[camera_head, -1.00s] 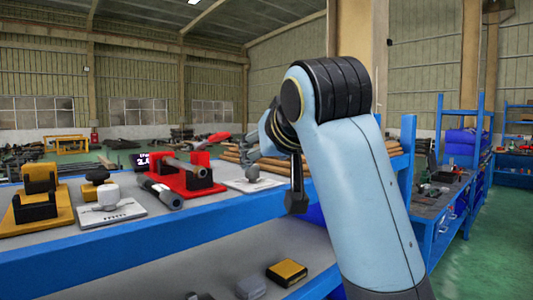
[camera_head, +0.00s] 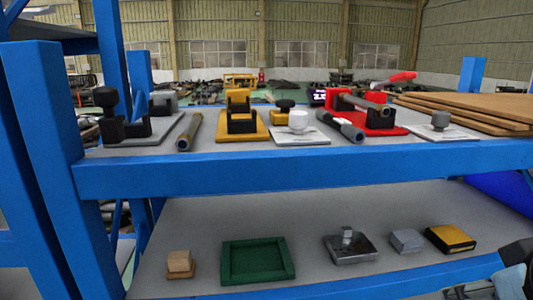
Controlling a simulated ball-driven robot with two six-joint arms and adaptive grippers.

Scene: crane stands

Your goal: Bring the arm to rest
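A small part of my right arm shows at the lower right corner, a dark rounded joint with a pale blue-grey piece, in front of the lower shelf's right end. The rest of this arm is outside the picture, and I make out no fingers on it. My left arm and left gripper are not in view. No object is seen held.
A blue-framed rack (camera_head: 330,172) stands ahead. Its upper shelf carries a yellow stand (camera_head: 241,118), a red stand (camera_head: 370,118) and brown boards (camera_head: 470,115). Its lower shelf holds a green tray (camera_head: 258,279), a metal block (camera_head: 350,248) and a yellow-black block (camera_head: 450,239).

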